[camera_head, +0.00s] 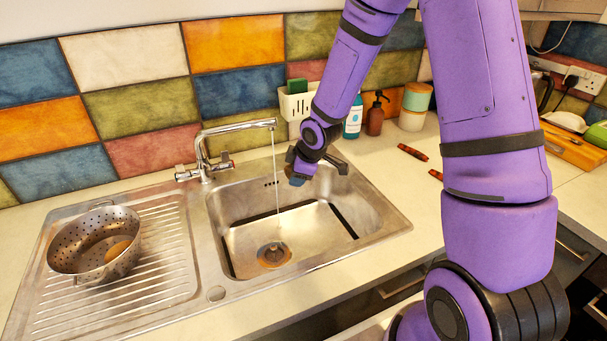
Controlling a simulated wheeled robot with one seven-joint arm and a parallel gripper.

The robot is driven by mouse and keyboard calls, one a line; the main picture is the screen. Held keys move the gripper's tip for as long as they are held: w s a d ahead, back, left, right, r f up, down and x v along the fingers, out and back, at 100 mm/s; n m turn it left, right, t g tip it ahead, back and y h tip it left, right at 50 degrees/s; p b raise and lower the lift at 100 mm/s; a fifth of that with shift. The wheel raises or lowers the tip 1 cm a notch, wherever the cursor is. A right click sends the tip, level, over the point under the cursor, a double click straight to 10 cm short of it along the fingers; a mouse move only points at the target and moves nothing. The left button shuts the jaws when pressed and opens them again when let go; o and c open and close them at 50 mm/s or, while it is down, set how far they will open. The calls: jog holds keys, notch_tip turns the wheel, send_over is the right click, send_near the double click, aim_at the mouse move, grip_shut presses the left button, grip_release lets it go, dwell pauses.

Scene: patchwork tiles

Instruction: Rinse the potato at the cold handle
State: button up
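A white caddy (295,106) with a green sponge (297,86) hangs behind my gripper. A teal bottle (353,118), a brown pump bottle (375,118) and a jar (411,121) stand to the right. Small brown objects (412,152) lie on the right counter. The front counter is clear.

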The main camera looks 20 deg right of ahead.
jog(key=w+a+f, duration=0.1)
jog(key=w, duration=0.5)
jog(key=shift+a, duration=0.35)
jog(key=shift+w+f, duration=0.1)
dwell(0.4)
jog(key=shift+d, duration=0.2)
jog(key=shift+w+d, duration=0.15)
jog(key=shift+d, duration=0.2)
jog(key=shift+a, duration=0.15)
jog(key=shift+a, duration=0.4)
jog(key=shift+d, duration=0.25)
jog(key=shift+d, duration=0.3)
dwell(0.3)
